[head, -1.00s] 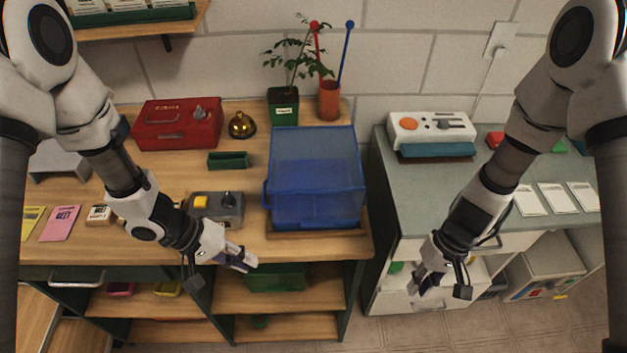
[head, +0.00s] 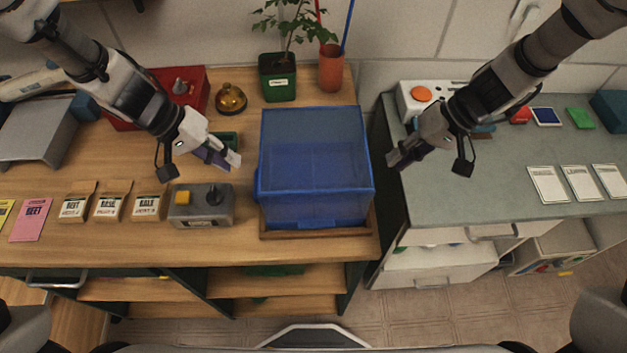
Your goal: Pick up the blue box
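The blue box (head: 315,165) is a translucent blue bin standing on a brown wooden base (head: 318,233) near the front right of the wooden table. My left gripper (head: 229,162) is in the air to the left of the box, apart from it. My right gripper (head: 393,163) is to the right of the box, also apart from it, over the gap between table and grey counter. Neither gripper appears to hold anything. The fingers are small and seen edge-on, so their opening is unclear.
A grey control box (head: 201,210) with a yellow button sits left of the blue box. A potted plant (head: 278,78) and a terracotta pot (head: 331,70) stand behind it. A brass bell (head: 230,99) is at the back left. The grey counter (head: 450,190) is partly clear.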

